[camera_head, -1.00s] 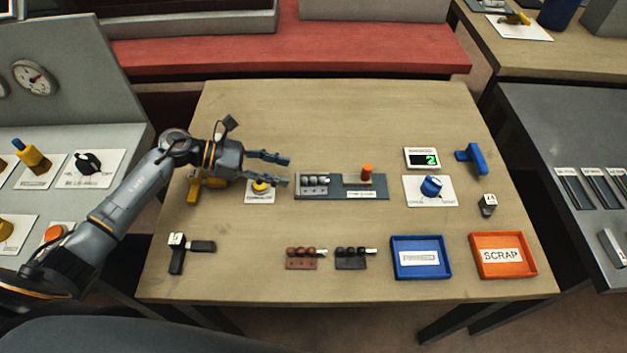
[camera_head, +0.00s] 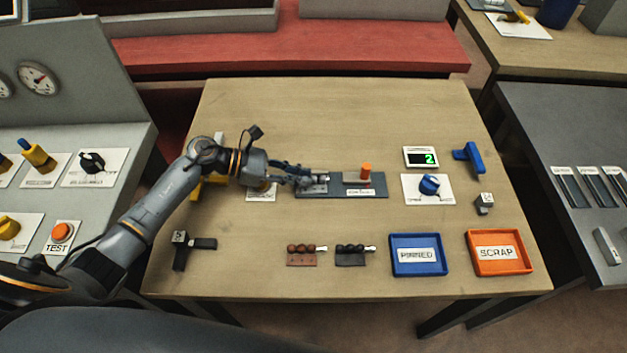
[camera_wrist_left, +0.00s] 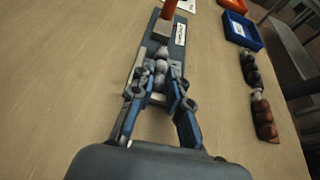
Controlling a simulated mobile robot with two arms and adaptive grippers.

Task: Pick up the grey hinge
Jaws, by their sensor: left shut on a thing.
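The grey hinge (camera_head: 322,178) lies at the left end of the dark fixture plate (camera_head: 377,190) on the table, partly hidden by the gripper. My left gripper (camera_head: 318,182) is shut on it at the plate. In the left wrist view the hinge's rounded grey knuckles (camera_wrist_left: 161,66) show between and beyond the two fingers of the left gripper (camera_wrist_left: 160,90). The hinge appears still at the plate; I cannot tell whether it is lifted. My right gripper is not in view.
An orange-topped handle (camera_head: 365,172) stands on the fixture's right part. A brown hinge (camera_head: 302,255) and a black hinge (camera_head: 351,255) lie in front. A blue tray (camera_head: 393,268) and an orange scrap tray (camera_head: 473,267) are at the front right. The table's back is clear.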

